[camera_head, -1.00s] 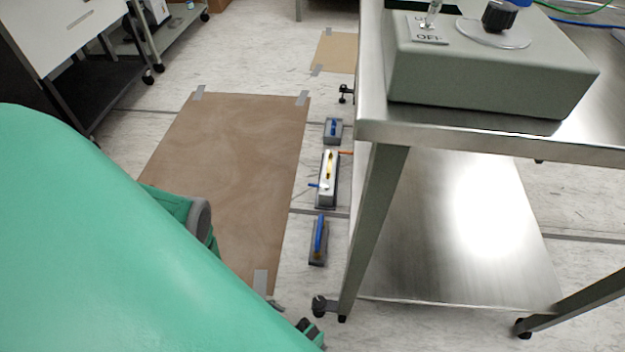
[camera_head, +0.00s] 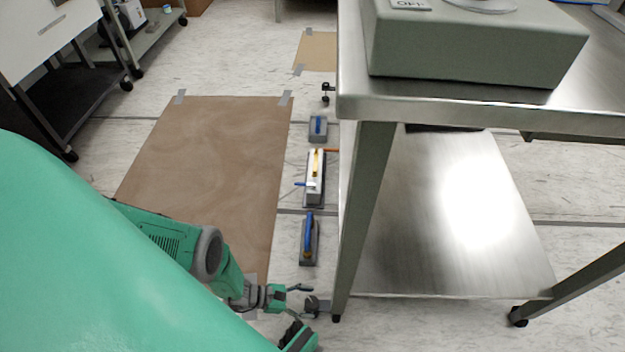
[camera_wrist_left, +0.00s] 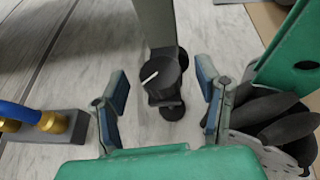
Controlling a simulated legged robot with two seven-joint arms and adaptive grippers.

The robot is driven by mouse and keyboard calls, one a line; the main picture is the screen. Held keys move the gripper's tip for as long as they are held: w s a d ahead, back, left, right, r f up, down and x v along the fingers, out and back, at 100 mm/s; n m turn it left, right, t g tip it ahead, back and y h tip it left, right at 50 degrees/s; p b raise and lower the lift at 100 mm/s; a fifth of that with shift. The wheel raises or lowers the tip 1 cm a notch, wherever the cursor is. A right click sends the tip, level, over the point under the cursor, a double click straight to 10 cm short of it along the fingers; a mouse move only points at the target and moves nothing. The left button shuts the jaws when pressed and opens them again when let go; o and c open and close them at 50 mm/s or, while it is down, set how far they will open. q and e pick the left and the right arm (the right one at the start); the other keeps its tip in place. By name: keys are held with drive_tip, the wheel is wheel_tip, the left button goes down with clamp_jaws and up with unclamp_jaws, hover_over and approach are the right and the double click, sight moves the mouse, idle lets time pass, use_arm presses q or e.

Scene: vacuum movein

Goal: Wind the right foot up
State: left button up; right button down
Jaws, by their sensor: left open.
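The steel table's near leg (camera_head: 362,215) stands on a foot with a dark knob (camera_head: 317,306) and a black caster (camera_head: 337,318). In the left wrist view the black knob (camera_wrist_left: 158,76) carries a white line and sits at the bottom of the leg (camera_wrist_left: 155,22). My left gripper (camera_head: 302,313) is open beside this foot. In the left wrist view my left gripper's blue-padded fingers (camera_wrist_left: 163,88) stand on either side of the knob, apart from it. Another foot (camera_head: 517,316) is under the table's leg at right. My right gripper is out of view.
Trowel-like tools with blue and yellow handles (camera_head: 309,238) stand in a row on the floor left of the table. A brown mat (camera_head: 215,170) is taped down beside them. The table's lower shelf (camera_head: 450,225) and a grey control box (camera_head: 470,45) are at right.

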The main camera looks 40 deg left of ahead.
use_arm(q)
drive_tip(key=shift+x, duration=0.9)
drive_tip(key=c, duration=1.2)
drive_tip(key=shift+a, duration=0.1)
drive_tip(key=shift+s+n+t+y, duration=0.1)
drive_tip(key=shift+n+t+y, duration=0.2)
drive_tip(key=shift+n, duration=0.1)
drive_tip(key=shift+n+t+y, duration=1.4)
drive_tip(key=shift+n+y, duration=0.4)
drive_tip(key=shift+n, duration=0.1)
